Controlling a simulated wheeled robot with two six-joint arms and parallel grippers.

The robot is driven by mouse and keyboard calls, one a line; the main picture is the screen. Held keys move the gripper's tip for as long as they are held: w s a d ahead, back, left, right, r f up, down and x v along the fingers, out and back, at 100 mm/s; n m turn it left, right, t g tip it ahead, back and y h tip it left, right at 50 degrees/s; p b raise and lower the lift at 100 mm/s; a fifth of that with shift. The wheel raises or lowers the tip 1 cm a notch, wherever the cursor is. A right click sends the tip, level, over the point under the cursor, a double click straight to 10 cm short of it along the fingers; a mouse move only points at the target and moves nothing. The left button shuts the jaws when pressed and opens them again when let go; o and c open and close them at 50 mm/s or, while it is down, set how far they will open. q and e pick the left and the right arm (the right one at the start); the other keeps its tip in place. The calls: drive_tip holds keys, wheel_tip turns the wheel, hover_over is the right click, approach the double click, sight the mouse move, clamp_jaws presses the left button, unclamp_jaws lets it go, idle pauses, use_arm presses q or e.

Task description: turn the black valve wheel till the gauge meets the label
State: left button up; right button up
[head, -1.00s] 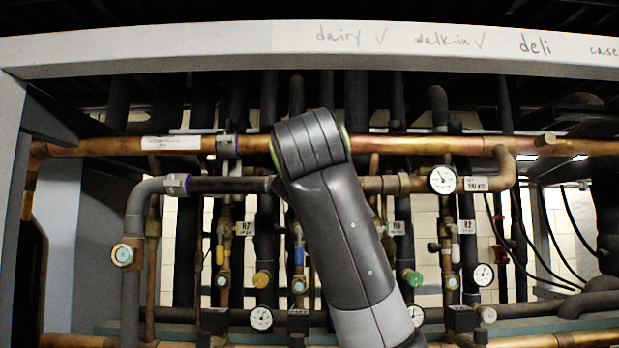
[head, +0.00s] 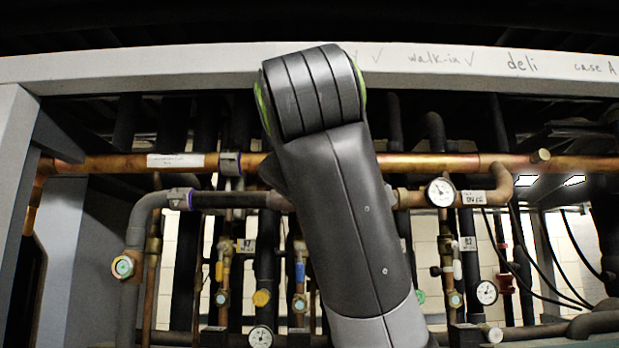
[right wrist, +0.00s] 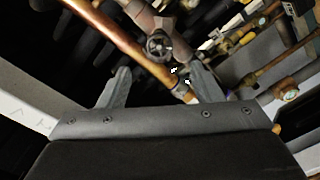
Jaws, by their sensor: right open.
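The black valve wheel (right wrist: 158,45) shows in the right wrist view beside a copper pipe (right wrist: 125,40). My right gripper (right wrist: 158,70) is open there, one finger on each side of the picture. The wheel appears between and beyond the fingertips, and neither finger is seen closed on it. In the head view my right arm hides the wheel and the gripper. A round white gauge (head: 441,192) sits on the pipe right of my arm, with a white label (head: 474,197) next to it. The needle is too small to read surely. My left gripper is not in view.
A pale beam (head: 180,63) with handwritten names crosses the top. A long copper pipe (head: 440,163) runs below it. Several vertical pipes, small valves and other gauges (head: 486,292) crowd the rack. Black cables (head: 545,255) hang at right.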

drive_tip(key=s+b, duration=0.2)
drive_tip(key=s, duration=0.5)
idle(0.5)
